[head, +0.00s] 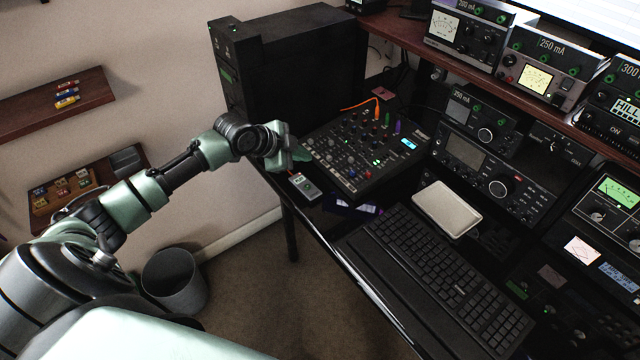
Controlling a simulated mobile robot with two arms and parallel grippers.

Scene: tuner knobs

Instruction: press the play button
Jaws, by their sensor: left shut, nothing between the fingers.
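A black mixer (362,150) with many small knobs and a lit blue display stands on the dark desk, with colored plugs at its back. A small grey device (304,186) lies at the desk's left edge, just in front of the mixer. I cannot make out a button marked play on either one. My left gripper (301,156) is shut and empty at the mixer's left edge, a little behind the grey device. Whether its tips touch anything is not clear. My right gripper is out of view.
A black keyboard (440,275) and a pale flat box (446,209) lie right of the mixer. Radio units (482,172) stand behind them. A black tower case (290,70) stands behind my left forearm. A grey bin (174,281) stands on the floor.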

